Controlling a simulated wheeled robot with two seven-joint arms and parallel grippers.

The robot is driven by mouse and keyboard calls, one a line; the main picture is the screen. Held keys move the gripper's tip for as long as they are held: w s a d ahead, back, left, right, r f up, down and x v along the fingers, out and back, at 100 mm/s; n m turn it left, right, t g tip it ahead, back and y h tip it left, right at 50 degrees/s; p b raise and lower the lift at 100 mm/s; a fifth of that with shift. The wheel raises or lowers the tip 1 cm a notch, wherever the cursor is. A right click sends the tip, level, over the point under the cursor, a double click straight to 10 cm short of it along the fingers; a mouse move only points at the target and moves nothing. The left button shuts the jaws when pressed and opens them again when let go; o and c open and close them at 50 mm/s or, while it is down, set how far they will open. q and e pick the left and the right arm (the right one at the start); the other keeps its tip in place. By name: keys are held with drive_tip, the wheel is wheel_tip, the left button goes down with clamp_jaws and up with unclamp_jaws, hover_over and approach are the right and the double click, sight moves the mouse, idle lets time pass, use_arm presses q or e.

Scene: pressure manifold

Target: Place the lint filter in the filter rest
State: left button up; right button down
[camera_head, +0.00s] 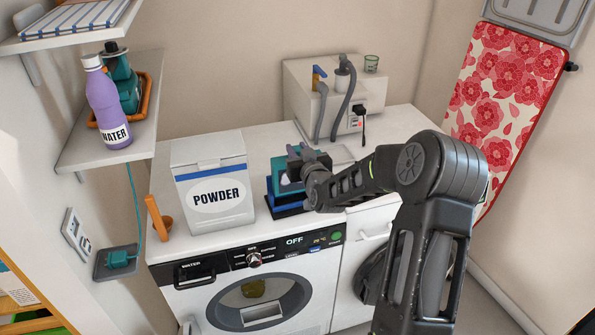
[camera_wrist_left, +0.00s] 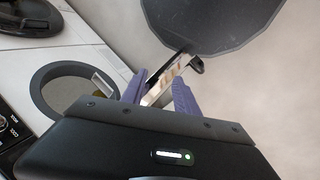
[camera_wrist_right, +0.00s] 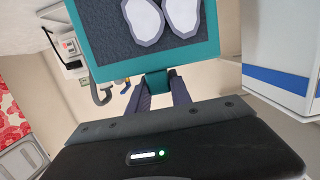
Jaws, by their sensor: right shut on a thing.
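The lint filter (camera_wrist_right: 100,40) is a teal frame with dark mesh and two white lint patches. My right gripper (camera_wrist_right: 160,88) is shut on its teal tab in the right wrist view. In the head view the filter (camera_head: 279,170) is partly hidden by my right gripper (camera_head: 303,164). It shows just above a blue and black stand (camera_head: 289,210), seemingly the filter rest, on the machine top; I cannot tell whether they touch. My left gripper (camera_wrist_left: 160,92) has its purple fingers apart, with a pale, dark-edged thing showing between them; it is outside the head view.
A POWDER box (camera_head: 213,187) stands left of the stand. An orange scoop (camera_head: 158,216) is at the left edge. A grey box with hoses (camera_head: 335,95) is behind. A purple WATER bottle (camera_head: 107,105) stands on the left shelf. The washer door (camera_head: 259,300) is below.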

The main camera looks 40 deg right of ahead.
drive_tip(key=shift+f, duration=0.3)
use_arm(q)
drive_tip(key=shift+d+f+b, duration=0.1)
drive_tip(key=shift+f+b, duration=0.5)
drive_tip(key=shift+f, duration=0.05)
use_arm(e)
drive_tip(key=shift+f, duration=1.95)
use_arm(q)
drive_tip(key=shift+w, duration=0.1)
use_arm(e)
drive_tip(key=c, duration=1.2)
unclamp_jaws()
drive_tip(key=shift+o, duration=0.2)
use_arm(q)
drive_tip(key=shift+f, duration=0.2)
use_arm(e)
drive_tip(key=v, duration=1.2)
